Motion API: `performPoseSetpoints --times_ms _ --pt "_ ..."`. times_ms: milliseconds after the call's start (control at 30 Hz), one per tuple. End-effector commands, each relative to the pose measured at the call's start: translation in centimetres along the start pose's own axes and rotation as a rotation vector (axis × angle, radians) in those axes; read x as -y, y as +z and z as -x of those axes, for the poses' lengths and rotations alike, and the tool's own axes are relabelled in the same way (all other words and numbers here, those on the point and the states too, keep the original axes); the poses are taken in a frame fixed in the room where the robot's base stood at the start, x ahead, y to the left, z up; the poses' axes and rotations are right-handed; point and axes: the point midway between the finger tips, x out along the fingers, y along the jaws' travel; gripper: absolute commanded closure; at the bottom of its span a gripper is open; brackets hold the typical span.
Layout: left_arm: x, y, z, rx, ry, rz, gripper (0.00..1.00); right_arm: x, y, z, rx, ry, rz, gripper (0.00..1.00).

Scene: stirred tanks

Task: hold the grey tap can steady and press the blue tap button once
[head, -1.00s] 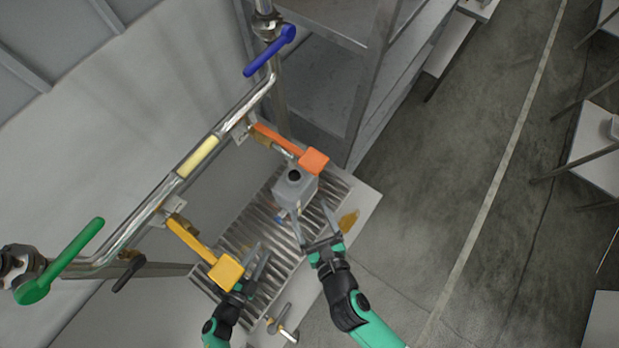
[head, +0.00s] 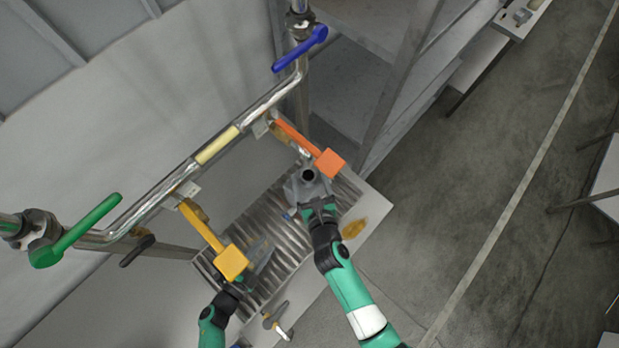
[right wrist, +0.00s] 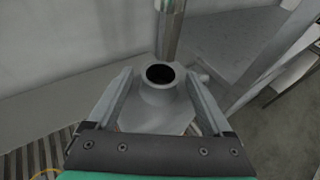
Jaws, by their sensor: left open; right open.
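The grey can (head: 301,186) with a round dark mouth stands on the ribbed grate, below the orange tap. My right gripper (head: 314,194) is at its near side. In the right wrist view its open fingers lie on both sides of the can (right wrist: 158,104); I cannot tell whether they touch it. A metal spout (right wrist: 169,30) hangs above the mouth. A small blue part (head: 290,213) shows left of the can's lower side, too small to tell its shape. My left gripper (head: 262,256) is open and empty over the grate, partly hidden by the yellow block.
A yellow lever with a block (head: 232,263) and an orange one (head: 329,162) jut over the grate (head: 275,228). Blue (head: 300,48) and green (head: 75,232) valve handles sit on the pipe. Shelving (head: 375,85) stands behind right.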

Motion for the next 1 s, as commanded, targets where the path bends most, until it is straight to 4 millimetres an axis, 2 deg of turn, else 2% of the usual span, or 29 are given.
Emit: performPoseSetpoints --times_ms 67,533,1000 --pt "-0.01 0.0 0.0 0.0 0.0 0.0 0.5 -0.01 -0.01 0.02 0.0 0.0 0.0 0.15" --pt "0.0 0.0 0.0 0.0 0.0 0.0 0.5 -0.03 -0.02 0.05 0.0 0.0 0.0 1.0" --pt "0.0 0.0 0.0 0.0 0.0 0.0 0.5 -0.04 -0.01 0.05 0.0 0.001 0.0 1.0"
